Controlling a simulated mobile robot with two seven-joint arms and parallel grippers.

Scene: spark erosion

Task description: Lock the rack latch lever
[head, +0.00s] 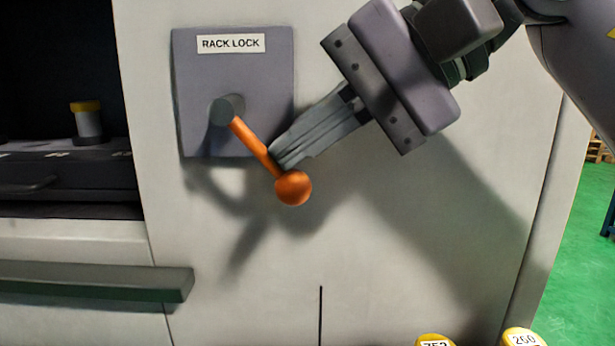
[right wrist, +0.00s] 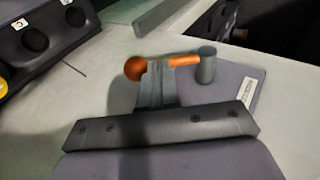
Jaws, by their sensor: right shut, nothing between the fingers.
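The rack latch lever (head: 254,144) is an orange rod with a ball knob (head: 293,187) on its end. It slants down to the right from a grey pivot (head: 227,109) on a grey plate marked RACK LOCK (head: 270,70). My right gripper (head: 280,158) is shut and empty, its fingertips at the upper right side of the rod just above the knob. They appear to touch the rod, but I cannot be sure. In the right wrist view the knob (right wrist: 135,68) and rod (right wrist: 184,60) show beyond the fingertips (right wrist: 155,72). My left gripper is not in view.
A dark rack opening holds a yellow-topped cylinder (head: 87,120) at left. A dark handle bar (head: 100,281) sticks out at lower left. Yellow-capped items (head: 522,338) show at bottom right. The pale panel (head: 400,240) right of the knob is clear.

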